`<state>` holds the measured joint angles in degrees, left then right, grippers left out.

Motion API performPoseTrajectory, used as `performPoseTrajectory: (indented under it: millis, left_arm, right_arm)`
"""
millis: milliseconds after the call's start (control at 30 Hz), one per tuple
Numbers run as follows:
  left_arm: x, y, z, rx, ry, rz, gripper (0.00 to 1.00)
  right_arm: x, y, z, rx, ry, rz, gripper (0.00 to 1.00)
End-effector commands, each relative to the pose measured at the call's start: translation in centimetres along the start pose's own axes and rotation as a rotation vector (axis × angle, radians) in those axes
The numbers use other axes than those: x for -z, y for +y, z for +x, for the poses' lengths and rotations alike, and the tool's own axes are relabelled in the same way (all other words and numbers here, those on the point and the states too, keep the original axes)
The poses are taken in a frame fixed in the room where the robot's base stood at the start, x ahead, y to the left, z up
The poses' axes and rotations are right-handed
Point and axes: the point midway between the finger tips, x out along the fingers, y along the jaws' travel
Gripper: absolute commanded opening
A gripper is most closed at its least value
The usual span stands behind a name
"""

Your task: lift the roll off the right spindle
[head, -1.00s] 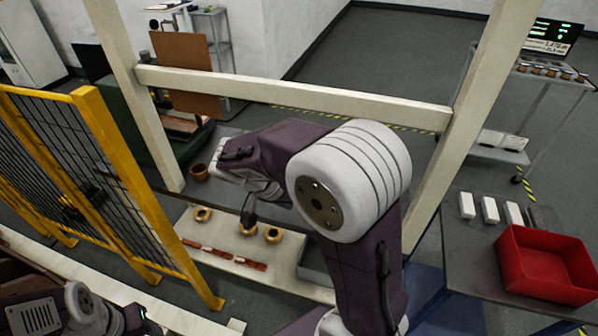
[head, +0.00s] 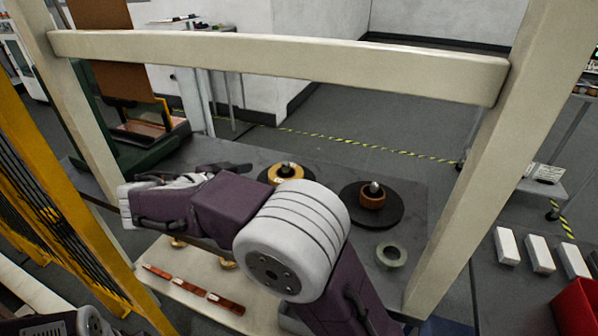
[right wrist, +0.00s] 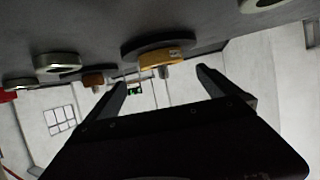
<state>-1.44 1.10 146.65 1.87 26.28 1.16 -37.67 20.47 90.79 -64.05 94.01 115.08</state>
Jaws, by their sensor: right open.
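The right spindle holds a brown copper roll (head: 373,199) on a black disc (head: 386,215), its silver tip showing above. A golden roll (head: 285,174) sits on another spindle and black disc to the left. My right gripper (head: 242,168) is open and empty, just left of the golden roll and apart from the brown one. The right wrist view is upside down. There the golden roll (right wrist: 162,58) with a pale label shows beyond the open fingertips (right wrist: 162,80), and the brown roll (right wrist: 93,79) is farther off to the left. My left gripper is out of view.
A pale green-grey ring (head: 391,255) lies on the dark table, in front of the brown roll. A beige frame beam (head: 280,58) and its posts surround the table. A cream tray (head: 185,303) with reddish strips (head: 193,290) is at the front, partly behind my arm.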

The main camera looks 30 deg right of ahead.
Motion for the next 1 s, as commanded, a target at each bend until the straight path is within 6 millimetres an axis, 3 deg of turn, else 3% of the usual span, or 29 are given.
performPoseTrajectory:
  millis: [133,300,467,700,967,1000]
  left_arm:
    - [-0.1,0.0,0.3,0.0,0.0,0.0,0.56]
    - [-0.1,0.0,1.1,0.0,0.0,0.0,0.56]
    - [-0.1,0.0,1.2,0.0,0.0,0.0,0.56]
    - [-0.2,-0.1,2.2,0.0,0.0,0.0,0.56]
    - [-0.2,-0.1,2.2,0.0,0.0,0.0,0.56]
    - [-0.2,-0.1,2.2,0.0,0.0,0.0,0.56]
  right_arm:
    - [-0.1,0.0,1.0,-0.002,0.0,-0.001,1.0]
    - [-0.2,0.0,3.7,-0.003,-0.001,-0.001,1.0]
    - [-0.2,-0.1,4.7,-0.002,-0.001,-0.001,1.0]
    - [-0.3,-0.3,8.7,-0.003,-0.001,-0.001,1.0]
    - [-0.2,-0.3,9.1,-0.001,-0.002,-0.002,1.0]
    - [-0.2,-0.3,9.1,-0.001,-0.002,-0.002,0.92]
